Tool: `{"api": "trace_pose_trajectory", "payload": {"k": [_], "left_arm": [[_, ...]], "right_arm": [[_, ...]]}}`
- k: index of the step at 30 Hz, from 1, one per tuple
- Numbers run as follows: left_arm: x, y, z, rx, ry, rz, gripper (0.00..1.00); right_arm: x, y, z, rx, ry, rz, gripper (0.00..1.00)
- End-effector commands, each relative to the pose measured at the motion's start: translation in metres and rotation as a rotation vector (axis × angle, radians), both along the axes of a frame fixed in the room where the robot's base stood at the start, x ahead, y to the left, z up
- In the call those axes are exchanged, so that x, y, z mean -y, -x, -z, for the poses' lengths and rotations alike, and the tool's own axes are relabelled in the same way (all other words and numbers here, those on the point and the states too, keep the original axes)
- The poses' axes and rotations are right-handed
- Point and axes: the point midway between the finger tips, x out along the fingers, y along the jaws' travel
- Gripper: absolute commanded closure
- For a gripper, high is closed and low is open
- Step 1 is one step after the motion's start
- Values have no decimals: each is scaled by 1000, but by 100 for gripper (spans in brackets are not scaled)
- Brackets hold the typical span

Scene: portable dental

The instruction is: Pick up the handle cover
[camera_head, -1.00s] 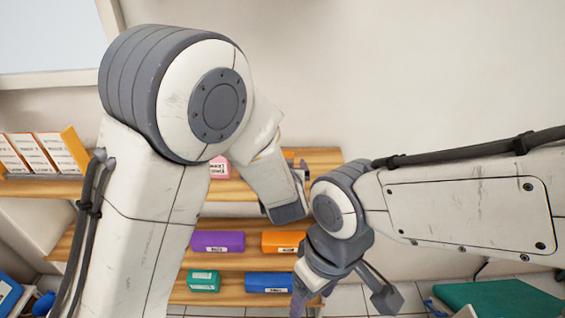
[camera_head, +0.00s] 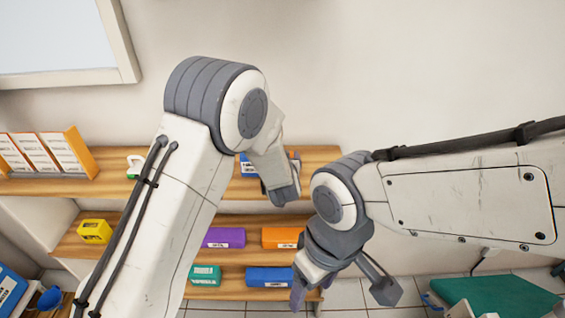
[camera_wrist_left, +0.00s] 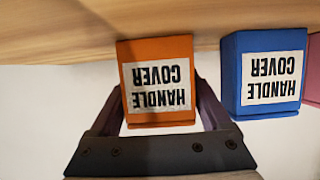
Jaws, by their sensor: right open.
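An orange box labelled HANDLE COVER (camera_wrist_left: 157,80) stands on a wooden shelf, upside down in the left wrist view. My left gripper (camera_wrist_left: 160,112) has its two fingers apart, one on each side of this box; whether they touch it is unclear. A blue box with the same label (camera_wrist_left: 270,75) stands beside it, and also shows in the head view (camera_head: 249,167). My right gripper (camera_head: 305,285) is open and low, in front of the lower shelves.
A pink box (camera_wrist_left: 313,70) stands beyond the blue one. Lower shelves hold purple (camera_head: 223,238), orange (camera_head: 281,238), teal (camera_head: 204,275) and blue (camera_head: 269,277) boxes. A yellow item (camera_head: 94,231) and a file holder (camera_head: 70,152) are at left.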

Motion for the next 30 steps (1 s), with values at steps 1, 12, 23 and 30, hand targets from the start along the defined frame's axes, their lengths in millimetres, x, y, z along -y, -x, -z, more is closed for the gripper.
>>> {"api": "trace_pose_trajectory", "payload": {"k": [1,12,23,30], "left_arm": [[0,0,0,0,0,0,42],[0,0,-1,1,0,0,80],[0,0,-45,8,5,0,80],[58,19,-77,4,4,6,80]], "right_arm": [[0,0,0,0,0,0,32],[0,0,0,0,0,0,32],[0,0,8,0,0,0,32],[0,0,5,0,0,0,32]]}}
